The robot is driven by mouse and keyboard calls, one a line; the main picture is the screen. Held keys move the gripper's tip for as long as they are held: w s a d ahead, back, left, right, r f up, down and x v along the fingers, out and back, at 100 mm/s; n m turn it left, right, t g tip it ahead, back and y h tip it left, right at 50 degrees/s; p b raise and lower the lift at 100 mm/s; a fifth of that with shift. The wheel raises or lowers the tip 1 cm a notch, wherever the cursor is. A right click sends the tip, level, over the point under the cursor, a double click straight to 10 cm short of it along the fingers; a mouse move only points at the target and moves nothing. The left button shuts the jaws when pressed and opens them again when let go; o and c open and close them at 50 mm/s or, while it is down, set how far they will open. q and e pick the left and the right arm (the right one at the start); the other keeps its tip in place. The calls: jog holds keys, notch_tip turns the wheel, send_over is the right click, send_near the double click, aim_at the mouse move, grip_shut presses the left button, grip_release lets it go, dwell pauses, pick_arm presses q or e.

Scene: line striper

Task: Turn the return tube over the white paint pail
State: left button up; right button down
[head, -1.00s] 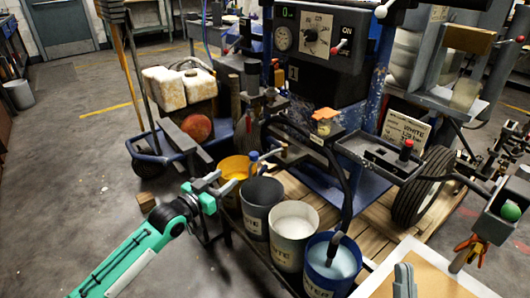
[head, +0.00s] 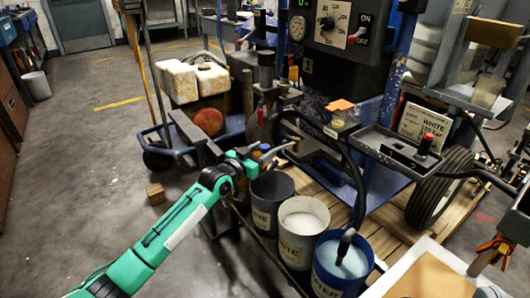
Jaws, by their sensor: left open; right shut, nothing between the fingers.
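The white paint pail (head: 296,246) stands in a row on the cart, full of pale paint. A thin tube with a blue end (head: 283,149), seemingly the return tube, reaches out above and behind the dark grey pail (head: 262,217), not over the white one. My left gripper (head: 256,160) is open at the tube's blue end; whether they touch I cannot tell. The yellow pail is hidden behind this gripper and arm. Only the grey tip of my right gripper (head: 490,292) shows at the bottom right edge, shut and empty.
A blue water pail (head: 326,277) stands right of the white pail, with a black hose (head: 357,188) dipping into it. The striper's control box (head: 345,32) rises behind. A wooden block (head: 155,193) lies on the open floor at left.

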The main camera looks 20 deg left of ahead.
pick_arm(q)
jog(key=shift+x, duration=0.75)
grip_shut()
